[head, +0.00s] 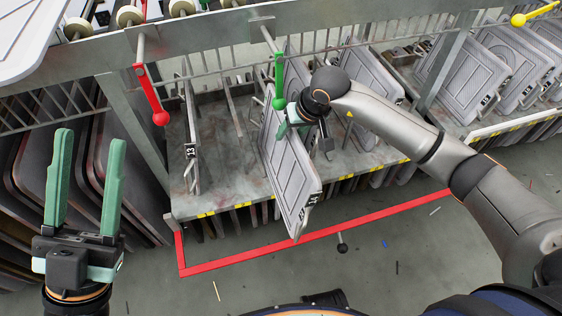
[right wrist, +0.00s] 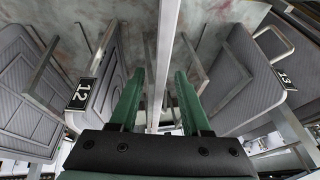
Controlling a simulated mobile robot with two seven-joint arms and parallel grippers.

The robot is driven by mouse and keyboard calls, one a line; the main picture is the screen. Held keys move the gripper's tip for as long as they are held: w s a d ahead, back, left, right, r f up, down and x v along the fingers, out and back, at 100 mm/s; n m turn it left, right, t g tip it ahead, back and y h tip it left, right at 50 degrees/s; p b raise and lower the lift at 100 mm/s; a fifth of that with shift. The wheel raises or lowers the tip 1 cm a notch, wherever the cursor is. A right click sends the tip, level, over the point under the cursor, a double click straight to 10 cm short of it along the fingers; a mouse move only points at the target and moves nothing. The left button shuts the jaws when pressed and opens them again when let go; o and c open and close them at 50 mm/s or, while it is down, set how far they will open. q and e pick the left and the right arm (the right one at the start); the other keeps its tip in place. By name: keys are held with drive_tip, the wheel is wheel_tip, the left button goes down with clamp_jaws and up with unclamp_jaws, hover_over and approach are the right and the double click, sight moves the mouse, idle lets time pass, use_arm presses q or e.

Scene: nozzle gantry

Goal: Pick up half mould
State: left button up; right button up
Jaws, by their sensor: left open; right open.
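A grey half mould (head: 288,172) with a ribbed face stands on edge in the rack in the middle of the head view. Its near end juts past the rack's front edge and bears a small dark number tag. My right gripper (head: 284,121) is at its upper edge. In the right wrist view the jaws (right wrist: 158,78) are apart, with a thin metal edge running between them; whether they touch it I cannot tell. My left gripper (head: 88,150) is open and empty at the left, away from the rack, pointing up.
More half moulds stand at right (head: 462,82). In the right wrist view, plates tagged 12 (right wrist: 62,95) and 13 (right wrist: 250,80) flank the jaws. A red lever (head: 150,95) and a green lever (head: 278,80) hang from the rail. A red floor frame (head: 240,257) lies in front.

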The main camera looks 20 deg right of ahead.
drive_tip(key=shift+x, duration=1.05)
clamp_jaws()
drive_tip(key=shift+d, duration=0.1)
idle(0.4)
drive_tip(key=shift+w+r, duration=0.15)
drive_tip(key=shift+r, duration=0.15)
